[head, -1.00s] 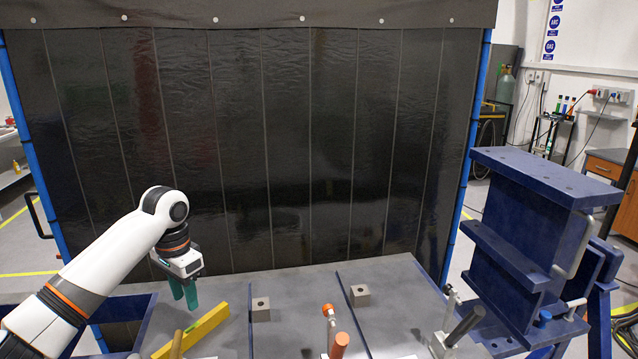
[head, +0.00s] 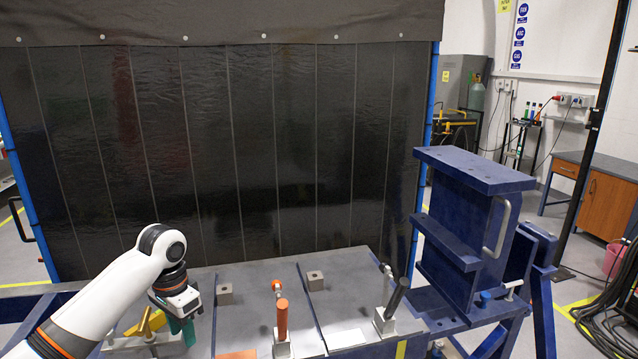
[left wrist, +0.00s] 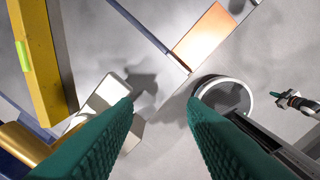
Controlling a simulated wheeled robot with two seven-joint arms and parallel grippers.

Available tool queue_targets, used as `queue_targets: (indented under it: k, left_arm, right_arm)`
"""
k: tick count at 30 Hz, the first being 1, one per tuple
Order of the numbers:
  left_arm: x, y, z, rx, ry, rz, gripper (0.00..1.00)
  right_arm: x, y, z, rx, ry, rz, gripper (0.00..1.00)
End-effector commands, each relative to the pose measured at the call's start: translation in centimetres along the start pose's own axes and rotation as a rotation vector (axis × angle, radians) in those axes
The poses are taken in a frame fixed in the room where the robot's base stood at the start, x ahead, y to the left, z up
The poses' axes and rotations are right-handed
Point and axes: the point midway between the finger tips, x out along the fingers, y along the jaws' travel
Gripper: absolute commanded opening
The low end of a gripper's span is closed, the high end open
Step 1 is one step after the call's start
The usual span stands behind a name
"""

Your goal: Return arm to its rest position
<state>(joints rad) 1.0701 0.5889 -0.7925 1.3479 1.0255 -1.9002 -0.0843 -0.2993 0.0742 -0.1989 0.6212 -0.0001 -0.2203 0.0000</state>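My left arm reaches in from the left in the head view. Its gripper (head: 181,329) points down over the near left part of the grey table (head: 245,320). In the left wrist view the two green fingers (left wrist: 160,102) stand apart with a gap between them, and nothing is gripped. A pale metal block (left wrist: 108,95) shows beyond the left finger, and a round dark disc (left wrist: 222,95) beyond the right finger. Whether the fingers touch either cannot be told. My right gripper is not in view.
A yellow level (left wrist: 38,55) lies left of the gripper. A copper-coloured plate (left wrist: 206,36) lies on the table. An orange-handled clamp (head: 282,318) and a black-handled clamp (head: 397,297) stand to the right. A blue steel fixture (head: 462,225) rises beyond the table's right side.

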Motion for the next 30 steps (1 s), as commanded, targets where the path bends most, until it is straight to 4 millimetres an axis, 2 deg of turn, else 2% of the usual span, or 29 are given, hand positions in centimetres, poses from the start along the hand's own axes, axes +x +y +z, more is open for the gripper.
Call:
queue_targets:
  k: [11,16,21,24,30]
  left_arm:
    - [8.0,-7.2,-0.5,0.087,-0.042,-0.015,0.38]
    - [12.6,-12.7,-2.1,0.107,-0.104,-0.039,0.38]
    - [16.0,-18.2,-5.4,0.066,-0.191,-0.064,0.38]
    - [17.2,-20.7,-7.9,0.011,-0.238,-0.072,0.38]
    - [18.0,-23.4,-13.6,-0.144,-0.298,-0.051,0.38]
  right_arm:
    - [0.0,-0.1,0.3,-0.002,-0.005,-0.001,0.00]
    - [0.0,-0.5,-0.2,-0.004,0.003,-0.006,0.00]
    - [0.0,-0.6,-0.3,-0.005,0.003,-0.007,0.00]
    - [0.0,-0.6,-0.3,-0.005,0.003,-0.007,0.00]
    - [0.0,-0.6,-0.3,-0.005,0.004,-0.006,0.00]
